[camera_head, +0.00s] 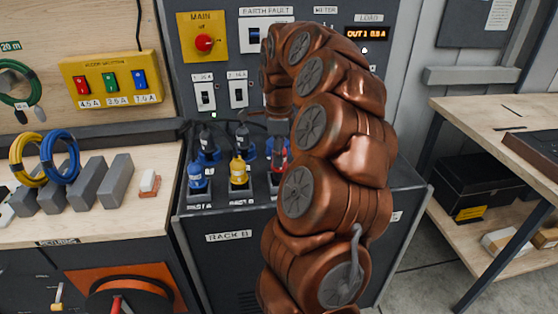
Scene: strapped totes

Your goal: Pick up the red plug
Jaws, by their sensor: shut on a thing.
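The red plug (270,148) stands in the row of sockets on top of the black rack (228,237), at the right end of the visible plugs. My copper arm hides much of it. My gripper (280,132) points down from the arm's end and is shut on the red plug. The fingertips are mostly hidden behind the arm, so the exact contact is hard to see. The plug appears to be at socket level; whether it is lifted is unclear.
A blue plug (198,178) and a yellow plug (239,172) stand left of the red plug, with dark blue-based plugs (208,148) behind. A switch panel (225,60) rises behind. The left bench (90,215) holds cable coils and grey blocks.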

